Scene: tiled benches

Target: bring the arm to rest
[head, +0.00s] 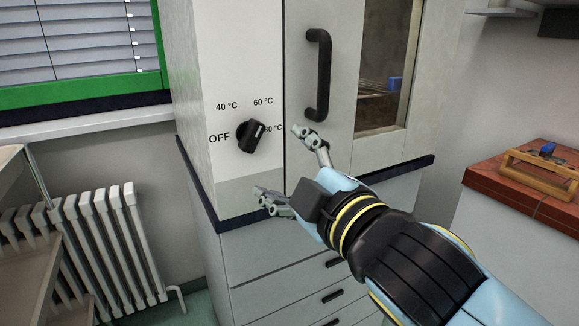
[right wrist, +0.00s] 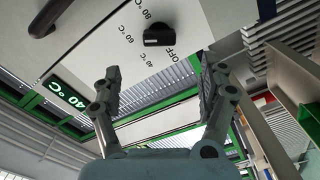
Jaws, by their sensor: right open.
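My right gripper (head: 279,161) is open and empty in front of the cabinet's control panel; its fingers stand apart below and beside the black knob (head: 250,136). The knob's pale mark points to the upper right, on the side of the 60 °C and 80 °C labels. In the right wrist view the open fingers (right wrist: 160,68) frame an empty gap, with the knob (right wrist: 157,34) beyond them. I cannot tell the exact distance to the panel, but no contact shows. My left gripper is not in view.
The cabinet door has a black vertical handle (head: 318,75) and a window. Drawers (head: 290,262) lie below. A radiator (head: 105,245) stands at left, and a wooden rack (head: 543,172) is on the red bench at right. A display (right wrist: 70,98) reads 40 °C in green.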

